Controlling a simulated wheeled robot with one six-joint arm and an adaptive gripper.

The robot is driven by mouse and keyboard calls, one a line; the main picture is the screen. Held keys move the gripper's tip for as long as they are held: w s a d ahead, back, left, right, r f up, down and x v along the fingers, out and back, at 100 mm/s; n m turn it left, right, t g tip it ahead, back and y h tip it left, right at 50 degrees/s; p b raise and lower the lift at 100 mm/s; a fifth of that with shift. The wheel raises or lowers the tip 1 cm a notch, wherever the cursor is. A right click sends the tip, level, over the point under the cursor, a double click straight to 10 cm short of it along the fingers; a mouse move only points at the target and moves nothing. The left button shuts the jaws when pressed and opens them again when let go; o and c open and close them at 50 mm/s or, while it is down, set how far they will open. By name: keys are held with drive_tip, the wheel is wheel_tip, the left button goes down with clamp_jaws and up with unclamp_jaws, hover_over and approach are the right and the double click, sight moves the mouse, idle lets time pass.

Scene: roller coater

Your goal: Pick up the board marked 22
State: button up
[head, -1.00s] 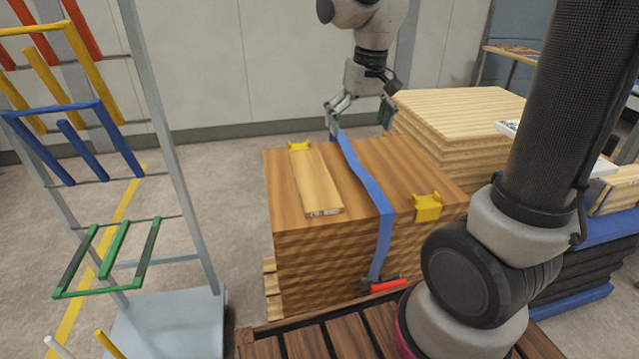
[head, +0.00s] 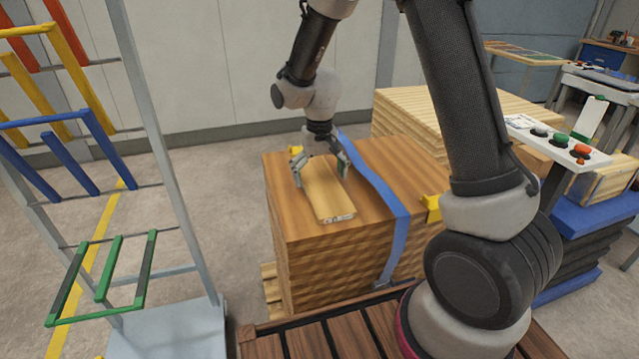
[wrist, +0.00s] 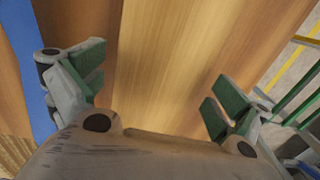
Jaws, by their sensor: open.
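A light wooden board (head: 328,194) lies flat on top of a strapped stack of brown boards (head: 285,190). A small label shows on its near end, too small to read. My gripper (head: 321,173) is open over the far part of this board, one finger on each side of it. In the wrist view the board (wrist: 170,65) runs between the open green-padded fingers (wrist: 160,85), and nothing is gripped. I cannot tell whether the fingertips touch the stack.
A blue strap (head: 387,197) crosses the stack right of the board, with yellow corner guards (head: 432,207) at the edges. A rack with coloured arms (head: 105,270) stands at left. A control panel (head: 557,142) and a paler stack (head: 420,120) are at right.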

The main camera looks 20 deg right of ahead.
drive_tip(key=shift+f, duration=0.15)
drive_tip(key=shift+c, duration=0.4)
drive_tip(key=c, duration=1)
drive_tip(key=shift+c, duration=0.2)
